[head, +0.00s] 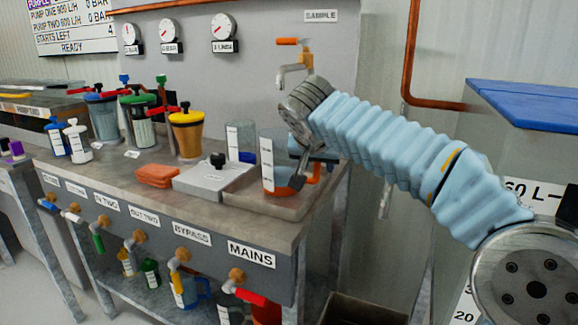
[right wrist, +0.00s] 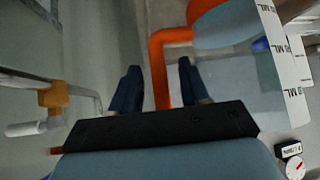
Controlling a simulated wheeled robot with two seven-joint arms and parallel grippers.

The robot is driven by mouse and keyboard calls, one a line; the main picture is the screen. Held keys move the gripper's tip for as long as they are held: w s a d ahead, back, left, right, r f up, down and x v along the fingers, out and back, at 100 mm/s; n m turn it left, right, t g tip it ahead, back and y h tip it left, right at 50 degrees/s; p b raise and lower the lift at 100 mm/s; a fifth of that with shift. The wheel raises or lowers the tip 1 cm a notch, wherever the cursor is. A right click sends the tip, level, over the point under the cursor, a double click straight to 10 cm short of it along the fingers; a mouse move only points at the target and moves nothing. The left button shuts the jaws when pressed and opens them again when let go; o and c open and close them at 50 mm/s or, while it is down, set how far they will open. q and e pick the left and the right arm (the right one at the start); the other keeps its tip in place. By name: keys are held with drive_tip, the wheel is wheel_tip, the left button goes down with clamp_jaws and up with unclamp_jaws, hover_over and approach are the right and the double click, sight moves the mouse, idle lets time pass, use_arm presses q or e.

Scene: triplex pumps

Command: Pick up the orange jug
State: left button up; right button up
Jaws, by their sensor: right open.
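The orange jug (head: 268,160) is a clear measuring jug with a white scale label, an orange base and an orange handle. It stands upright at the right end of the bench, below the sample tap. My right gripper (head: 301,172) is at its handle side. In the right wrist view, the orange handle (right wrist: 158,75) runs between the two dark fingers of my open right gripper (right wrist: 158,88), with gaps visible on both sides. The jug's body fills the upper right there. My left gripper is not in view.
A blue jug (head: 240,142) stands close behind and left of the orange one. The sample tap (head: 294,67) is above. A grey scale-like box (head: 212,176) and an orange cloth (head: 157,176) lie to the left. Blue-topped equipment (head: 530,100) stands at the right.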

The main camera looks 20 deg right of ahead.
clamp_jaws()
drive_tip(key=shift+r, duration=0.15)
idle(0.4)
drive_tip(key=shift+r+p, duration=1.45)
drive_tip(key=shift+r, duration=3.4)
